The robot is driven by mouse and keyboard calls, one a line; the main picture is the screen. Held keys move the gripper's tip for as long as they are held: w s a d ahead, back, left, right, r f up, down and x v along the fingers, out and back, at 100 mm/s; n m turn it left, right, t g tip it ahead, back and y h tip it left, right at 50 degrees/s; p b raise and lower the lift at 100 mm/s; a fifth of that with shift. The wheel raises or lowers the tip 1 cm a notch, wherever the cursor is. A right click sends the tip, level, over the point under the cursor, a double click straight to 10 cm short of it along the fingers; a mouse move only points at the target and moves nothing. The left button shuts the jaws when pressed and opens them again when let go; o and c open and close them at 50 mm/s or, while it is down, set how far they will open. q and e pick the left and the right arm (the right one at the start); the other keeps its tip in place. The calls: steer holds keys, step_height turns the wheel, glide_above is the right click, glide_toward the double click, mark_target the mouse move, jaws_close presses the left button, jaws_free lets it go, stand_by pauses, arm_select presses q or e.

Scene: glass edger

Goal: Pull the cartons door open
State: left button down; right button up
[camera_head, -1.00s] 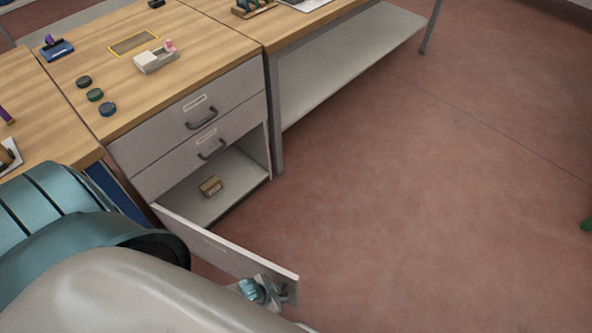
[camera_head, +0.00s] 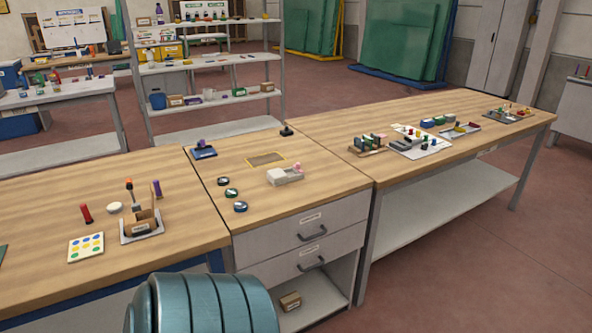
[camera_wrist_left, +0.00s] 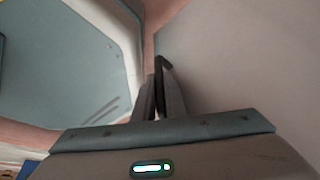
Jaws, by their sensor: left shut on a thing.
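The cabinet's lower compartment (camera_head: 325,292) stands uncovered below two drawers in the head view, with a small brown carton (camera_head: 290,301) inside. The cartons door is out of the head view; a pale panel that looks like it (camera_wrist_left: 245,70) fills the right of the left wrist view. My left gripper (camera_wrist_left: 160,88) is shut on the dark door handle (camera_wrist_left: 164,64), close beside the panel. The fingers hide most of the handle. How far the door is swung cannot be told now. My right gripper is not in view.
Two closed drawers (camera_head: 305,231) with dark handles sit above the compartment. A long bench (camera_head: 420,165) with a low shelf adjoins on the right. Red floor (camera_head: 470,285) is clear at the lower right.

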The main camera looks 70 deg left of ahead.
arm_select(q)
steer(key=shift+w+d, duration=0.1)
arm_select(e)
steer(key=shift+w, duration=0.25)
arm_select(q)
steer(key=c, duration=2.1)
jaws_free()
steer(key=shift+r, duration=0.1)
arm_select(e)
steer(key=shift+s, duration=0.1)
